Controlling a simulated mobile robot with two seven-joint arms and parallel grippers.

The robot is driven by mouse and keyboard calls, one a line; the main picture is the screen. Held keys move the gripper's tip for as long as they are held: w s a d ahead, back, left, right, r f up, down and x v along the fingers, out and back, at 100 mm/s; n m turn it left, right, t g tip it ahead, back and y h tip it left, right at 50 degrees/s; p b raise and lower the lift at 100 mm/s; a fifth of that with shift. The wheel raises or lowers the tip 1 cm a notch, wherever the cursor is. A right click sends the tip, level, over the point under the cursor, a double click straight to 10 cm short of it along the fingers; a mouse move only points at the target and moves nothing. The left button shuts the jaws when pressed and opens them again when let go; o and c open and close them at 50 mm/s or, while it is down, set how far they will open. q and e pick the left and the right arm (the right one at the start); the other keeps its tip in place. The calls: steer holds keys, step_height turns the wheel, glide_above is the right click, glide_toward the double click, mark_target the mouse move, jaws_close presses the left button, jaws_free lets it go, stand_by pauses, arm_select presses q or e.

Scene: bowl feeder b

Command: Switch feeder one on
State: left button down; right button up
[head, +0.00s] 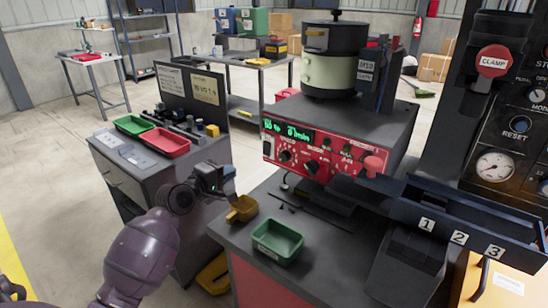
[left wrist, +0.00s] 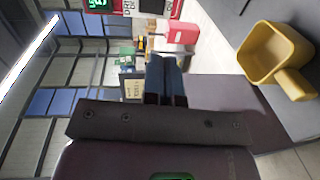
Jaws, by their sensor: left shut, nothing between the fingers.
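The bowl feeder, with a black bowl (head: 336,38) on a cream drum (head: 332,76), stands on a cabinet with a red control panel (head: 318,168). The panel has a lit green display (head: 287,130), a black knob (head: 285,155), small switches and a red mushroom button (head: 373,165). Its labels are too small to read. My left gripper (head: 229,177) is shut and empty, left of the panel and apart from it. In the left wrist view, its fingers (left wrist: 166,80) are together and the red panel edge (left wrist: 152,8) shows at the top. My right gripper is not in view.
A yellow scoop (head: 242,210) lies near the left gripper, with a green tray (head: 278,242) on the bench front. A chute numbered 1, 2, 3 (head: 455,235) fills the right. A side cabinet holds green (head: 134,125) and red (head: 166,143) trays.

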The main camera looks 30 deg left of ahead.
arm_select(q)
steer(key=shift+n, duration=0.3)
steer(key=b, duration=0.2)
glide_toward(266, 154)
steer(key=w, duration=0.4)
steer(key=w+f, duration=0.1)
steer(key=w, duration=0.1)
steer(key=shift+d, duration=0.1)
steer(key=shift+w+b, duration=0.3)
steer(key=shift+w, duration=0.3)
steer(key=shift+w+r, duration=0.1)
steer(key=shift+w, duration=0.05)
